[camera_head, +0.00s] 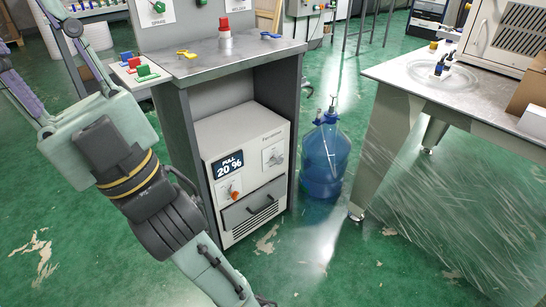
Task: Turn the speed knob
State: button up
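The orange speed knob (234,190) is small and round. My gripper (30,45) is at the upper left, close to the camera and well left of the knob. Its two long fingers are spread apart, with nothing visible between them, and point up and left, away from the machine. The fingertips run near or past the picture's edge. Any mark on the knob is too small to read.
The grey stand (247,55) carries a red button (225,30), colored switches and yellow and blue small parts on top. A drawer handle (260,205) juts below the knob. A blue water bottle (325,160) and a metal table (400,72) stand right. Green floor in front is clear.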

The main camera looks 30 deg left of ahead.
aim_at(279, 160)
jog(key=i+j, duration=0.45)
jog(key=j, duration=0.25)
jog(key=i+j+z, duration=0.1)
jog(key=i+j, duration=0.15)
jog(key=j, duration=0.15)
